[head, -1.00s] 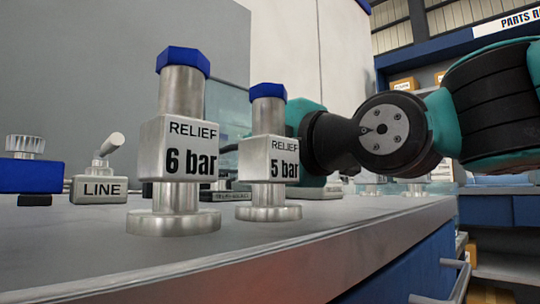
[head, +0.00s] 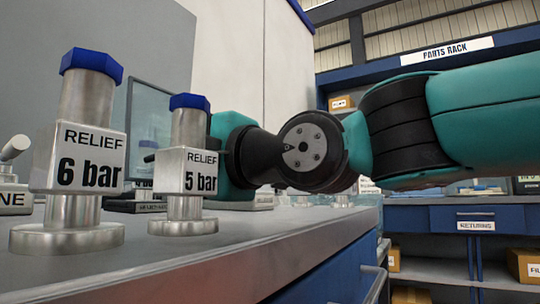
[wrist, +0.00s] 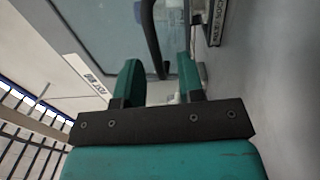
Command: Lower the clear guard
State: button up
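The clear guard (head: 152,110) looks like a pale see-through panel with a dark edge, standing upright behind the relief valves in the head view. It is partly covered by the 5 bar valve and my arm. In the wrist view a large glassy panel (wrist: 105,25), apparently the guard, fills the top, with a dark curved bar (wrist: 152,45) in front of it. My gripper (wrist: 158,72) is open, its two green fingers apart with the bar's lower end beyond and between them. I cannot tell whether they touch it. In the head view the fingers are hidden.
The 6 bar relief valve (head: 82,160) and 5 bar relief valve (head: 186,170) stand at the near bench edge, close to my arm. A LINE lever block (head: 12,195) is at far left. The parts rack (head: 440,220) stands right. A labelled block (wrist: 214,22) shows upper right in the wrist view.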

jog(key=p+v, duration=0.1)
jog(key=v, duration=1)
jog(key=shift+s+d+r+p, duration=0.15)
jog(key=shift+d+p, duration=0.2)
jog(key=shift+r+p, duration=0.25)
jog(key=shift+p, duration=0.95)
jog(key=p+v, duration=0.2)
jog(key=p, duration=0.3)
jog(key=shift+s+d+p, duration=0.1)
jog(key=shift+d+p, duration=0.1)
jog(key=shift+p, duration=0.1)
jog(key=shift+s+d+f+p, duration=0.2)
jog(key=shift+s+d+p, duration=0.05)
jog(key=shift+d+p, duration=0.3)
jog(key=shift+s+d+f+p, duration=0.15)
jog(key=shift+s+d+p, duration=0.1)
jog(key=shift+d+p, duration=0.3)
jog(key=shift+s+d+f, duration=0.1)
jog(key=shift+s+f, duration=0.05)
jog(key=shift+c, duration=0.2)
